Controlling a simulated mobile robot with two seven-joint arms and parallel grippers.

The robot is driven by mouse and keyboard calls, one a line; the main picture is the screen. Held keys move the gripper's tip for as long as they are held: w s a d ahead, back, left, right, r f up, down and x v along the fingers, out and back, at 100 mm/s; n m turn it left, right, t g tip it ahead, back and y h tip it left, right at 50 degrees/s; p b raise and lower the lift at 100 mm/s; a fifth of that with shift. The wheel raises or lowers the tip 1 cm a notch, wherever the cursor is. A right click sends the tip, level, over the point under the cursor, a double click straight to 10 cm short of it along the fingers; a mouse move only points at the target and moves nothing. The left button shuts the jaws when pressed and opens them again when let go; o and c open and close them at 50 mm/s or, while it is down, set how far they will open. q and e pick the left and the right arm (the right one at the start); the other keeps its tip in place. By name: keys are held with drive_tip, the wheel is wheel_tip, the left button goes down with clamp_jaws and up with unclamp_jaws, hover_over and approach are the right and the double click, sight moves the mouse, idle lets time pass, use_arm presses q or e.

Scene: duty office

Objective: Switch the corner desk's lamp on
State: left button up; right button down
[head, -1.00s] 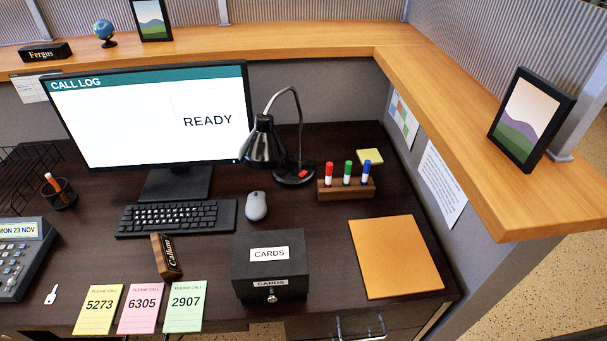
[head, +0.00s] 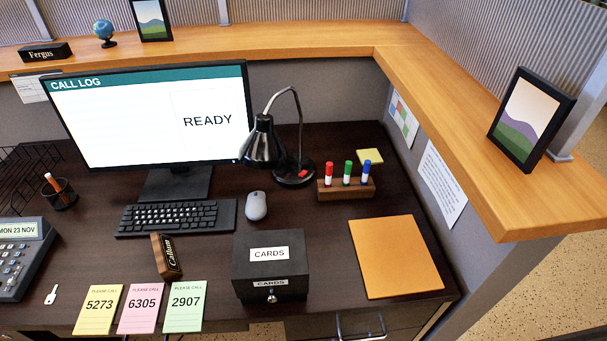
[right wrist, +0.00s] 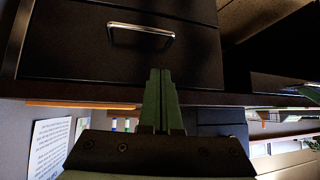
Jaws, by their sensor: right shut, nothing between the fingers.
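The desk lamp (head: 265,142) stands on the dark corner desk in the head view, with a curved neck and a black shade facing down. No glow shows under the shade. My right gripper (right wrist: 160,75) shows only in the right wrist view. Its fingers are together and empty, in front of a dark drawer with a metal handle (right wrist: 141,32), below the desk top. My left gripper is in neither view.
A marker holder (head: 346,189) with red, green and blue markers stands right of the lamp base. A mouse (head: 256,206), a cards box (head: 268,267), an orange folder (head: 396,257) and a monitor (head: 150,118) are around it. A wooden ledge (head: 450,130) runs behind and right.

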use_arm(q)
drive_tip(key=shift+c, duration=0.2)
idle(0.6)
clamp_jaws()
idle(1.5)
